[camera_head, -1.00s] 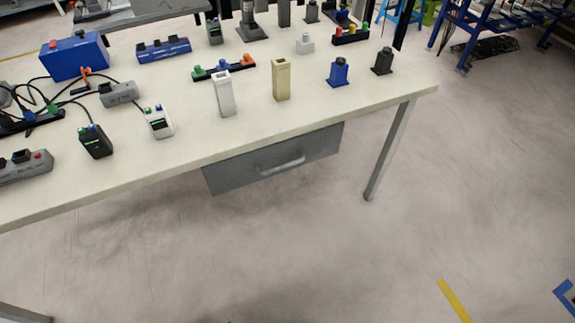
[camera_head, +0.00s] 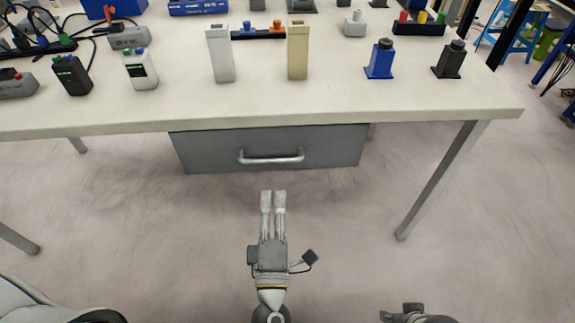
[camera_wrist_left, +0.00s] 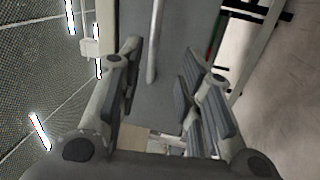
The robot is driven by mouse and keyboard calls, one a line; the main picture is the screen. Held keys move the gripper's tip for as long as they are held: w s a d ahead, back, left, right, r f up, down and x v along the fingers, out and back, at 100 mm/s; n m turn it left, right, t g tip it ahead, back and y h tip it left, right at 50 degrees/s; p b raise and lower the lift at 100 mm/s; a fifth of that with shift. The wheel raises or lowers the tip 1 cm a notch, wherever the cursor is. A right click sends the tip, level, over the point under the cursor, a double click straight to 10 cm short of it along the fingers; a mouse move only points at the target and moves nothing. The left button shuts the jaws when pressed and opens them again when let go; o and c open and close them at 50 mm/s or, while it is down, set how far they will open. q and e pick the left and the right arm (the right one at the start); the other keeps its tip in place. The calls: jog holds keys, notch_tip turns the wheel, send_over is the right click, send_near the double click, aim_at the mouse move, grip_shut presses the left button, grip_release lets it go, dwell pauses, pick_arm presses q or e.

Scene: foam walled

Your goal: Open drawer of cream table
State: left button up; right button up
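The cream table (camera_head: 330,104) spans the head view. Its grey drawer (camera_head: 215,152) hangs under the front edge and looks shut. A silver bar handle (camera_head: 271,159) runs left to right across the drawer front. My left gripper (camera_head: 273,194) points at the drawer from the front, its fingertips just below the handle in the picture and apart from it. In the left wrist view, the fingers are spread and empty, with the handle (camera_wrist_left: 154,45) showing beyond the gap between them. Part of my right arm shows at the bottom right, but its fingers are out of view.
A cream block (camera_head: 298,52), a white block (camera_head: 221,54), a blue bottle-like item (camera_head: 380,60) and a black one (camera_head: 450,60) stand on the table above the drawer. A table leg (camera_head: 440,180) is to the right. The floor (camera_head: 340,230) before the drawer is clear.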

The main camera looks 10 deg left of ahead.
aim_at(269, 159)
pick_arm(q)
jog(key=shift+n+y, duration=0.4)
jog(key=shift+n, duration=0.3)
jog(key=x, duration=1.1)
jog(key=shift+a+r, duration=0.15)
jog(key=shift+r, duration=0.05)
jog(key=shift+s, duration=0.1)
grip_shut()
